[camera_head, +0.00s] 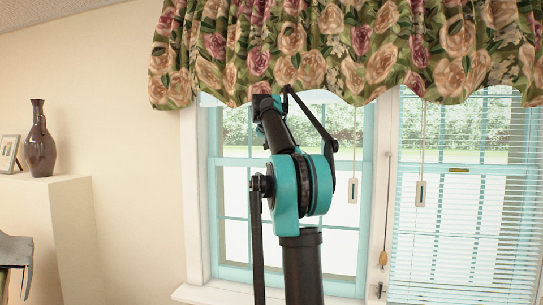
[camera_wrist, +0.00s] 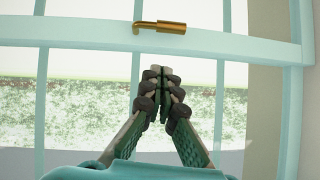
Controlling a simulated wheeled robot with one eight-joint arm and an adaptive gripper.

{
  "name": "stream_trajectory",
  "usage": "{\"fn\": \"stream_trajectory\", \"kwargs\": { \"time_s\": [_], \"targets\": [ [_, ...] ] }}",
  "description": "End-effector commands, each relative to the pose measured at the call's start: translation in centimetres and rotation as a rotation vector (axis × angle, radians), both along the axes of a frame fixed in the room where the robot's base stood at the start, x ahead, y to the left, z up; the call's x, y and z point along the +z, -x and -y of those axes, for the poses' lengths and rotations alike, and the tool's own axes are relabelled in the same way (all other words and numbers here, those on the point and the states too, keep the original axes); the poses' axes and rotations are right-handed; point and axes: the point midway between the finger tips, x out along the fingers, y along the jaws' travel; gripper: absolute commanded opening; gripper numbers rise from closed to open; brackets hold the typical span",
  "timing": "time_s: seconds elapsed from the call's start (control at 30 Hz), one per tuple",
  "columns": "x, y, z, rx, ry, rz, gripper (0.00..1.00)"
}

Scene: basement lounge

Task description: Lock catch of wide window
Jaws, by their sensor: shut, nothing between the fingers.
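A brass catch (camera_wrist: 160,27) sits on the light blue horizontal window rail near the top of the wrist view. Its bar lies lengthwise along the rail, with a small bent end at the left. My gripper (camera_wrist: 160,72) is shut and empty, its fingertips just below the rail in that picture and apart from the catch. In the head view my arm stands before the left window (camera_head: 237,200) and hides part of its middle rail; neither my fingers nor this catch can be made out there. A second brass catch (camera_head: 458,170) shows on the right window's rail.
A floral valance (camera_head: 290,50) hangs over both windows, close above my arm. Lowered blinds (camera_head: 465,235) cover the right window. Pull cords with white handles (camera_head: 353,191) hang at the windows. A brown vase (camera_head: 39,140) and a picture frame stand on a ledge at left.

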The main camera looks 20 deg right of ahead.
Motion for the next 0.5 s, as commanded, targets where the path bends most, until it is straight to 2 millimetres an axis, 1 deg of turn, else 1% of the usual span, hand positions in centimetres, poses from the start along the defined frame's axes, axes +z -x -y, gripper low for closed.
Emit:
{"fn": "stream_trajectory", "kwargs": {
  "time_s": [0.03,0.2,0.4,0.5],
  "targets": [
    [0.8,1.0,-0.7,0.002,0.001,0.000,0.00],
    [2.6,3.2,-2.1,0.001,0.001,0.000,0.00],
    [3.9,4.8,-3.2,0.000,-0.001,-0.001,0.00],
    [4.1,5.2,-3.4,-0.001,0.000,0.000,0.00]
  ]
}}
